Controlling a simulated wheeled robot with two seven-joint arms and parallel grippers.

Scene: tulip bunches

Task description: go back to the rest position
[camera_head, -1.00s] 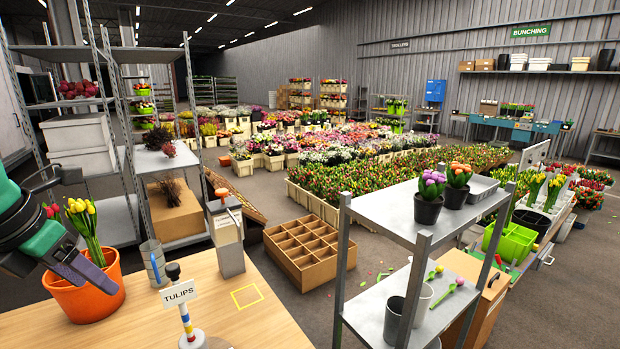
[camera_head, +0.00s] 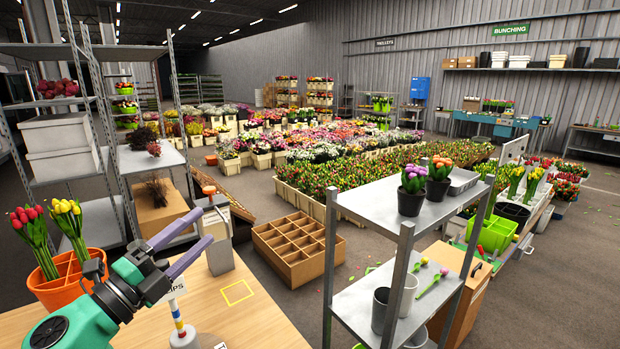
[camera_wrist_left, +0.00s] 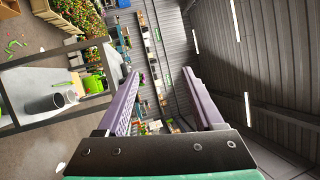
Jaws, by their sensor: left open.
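My left gripper (camera_head: 188,242) reaches in over the wooden table in the head view. Its two purple fingers are spread apart with nothing between them, and they point up and to the right. They also show open and empty in the left wrist view (camera_wrist_left: 165,100). Behind the gripper, an orange pot (camera_head: 62,290) on the table holds red tulips (camera_head: 30,228) and yellow tulips (camera_head: 66,218). My right gripper is not in view.
A grey metal shelf (camera_head: 375,212) with potted flowers stands right of the table (camera_head: 262,325). A divided cardboard box (camera_head: 298,250) sits on the floor beyond. A grey dispenser-like box (camera_head: 219,258) stands at the table's far edge. A yellow square outline (camera_head: 237,292) marks bare tabletop.

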